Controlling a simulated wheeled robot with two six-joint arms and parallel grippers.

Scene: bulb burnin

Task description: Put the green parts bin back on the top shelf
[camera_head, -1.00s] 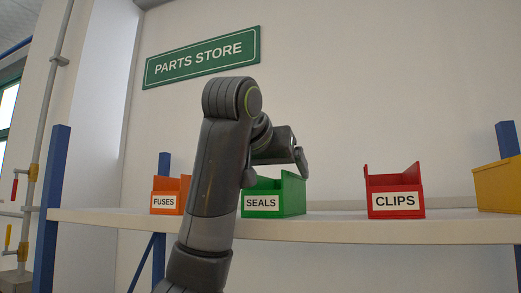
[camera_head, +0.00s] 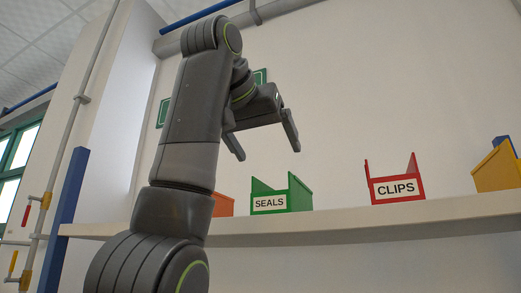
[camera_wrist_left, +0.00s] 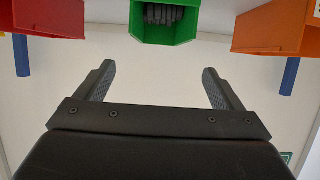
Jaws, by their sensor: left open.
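The green parts bin (camera_head: 282,197), labelled SEALS, stands upright on the top shelf (camera_head: 340,229), near its front edge. In the left wrist view the green bin (camera_wrist_left: 165,37) shows at the top middle, with dark parts inside it. My left gripper (camera_head: 265,150) is open and empty, above and to the left of the bin in the head view, apart from it. In the left wrist view its two spread fingers (camera_wrist_left: 160,85) have nothing between them. My right gripper is not in view.
A red CLIPS bin (camera_head: 395,187) stands right of the green bin, and a yellow bin (camera_head: 497,172) farther right. An orange bin (camera_head: 223,205) on the left is partly hidden by my arm. A blue post (camera_head: 68,210) stands at the shelf's left end.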

